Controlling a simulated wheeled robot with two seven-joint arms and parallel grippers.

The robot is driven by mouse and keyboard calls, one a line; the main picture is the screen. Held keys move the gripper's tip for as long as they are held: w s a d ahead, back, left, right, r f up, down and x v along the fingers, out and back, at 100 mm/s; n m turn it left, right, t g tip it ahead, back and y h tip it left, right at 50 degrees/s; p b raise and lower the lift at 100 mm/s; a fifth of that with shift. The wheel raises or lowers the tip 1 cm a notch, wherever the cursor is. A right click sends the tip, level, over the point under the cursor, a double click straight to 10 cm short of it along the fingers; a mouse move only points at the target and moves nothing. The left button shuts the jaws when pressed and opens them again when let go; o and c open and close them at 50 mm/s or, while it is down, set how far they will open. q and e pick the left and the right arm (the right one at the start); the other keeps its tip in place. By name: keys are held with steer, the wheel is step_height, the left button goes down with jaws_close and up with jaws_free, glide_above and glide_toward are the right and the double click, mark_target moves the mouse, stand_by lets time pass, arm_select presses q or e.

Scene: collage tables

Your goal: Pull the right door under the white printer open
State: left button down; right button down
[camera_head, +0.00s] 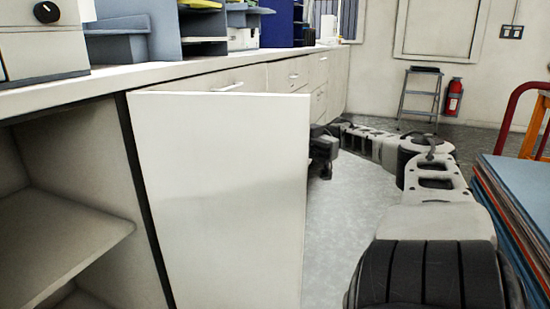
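The white printer (45,45) is partly in view on the counter at the top left. Below it, the cabinet compartment (75,200) is open and shows a shelf. The right door (220,200) stands swung out from the compartment's right side, its broad face towards me. My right arm comes in from the lower right and bends round to the door's far side. My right gripper (322,147) is dark and sits at the door's free edge, partly hidden behind it. I cannot tell whether its fingers touch the door. My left gripper is out of view.
The counter (200,72) runs away to the back with more drawers (290,75) below it. A stack of coloured boards (520,200) is close on the right. A step stool (420,95) and fire extinguisher (453,97) are by the far wall. Grey floor (345,210) is open beyond the door.

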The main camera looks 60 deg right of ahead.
steer(key=shift+w+r, duration=0.15)
steer(key=shift+w, duration=0.1)
steer(key=c, duration=1.5)
jaws_free()
steer(key=shift+s, duration=0.1)
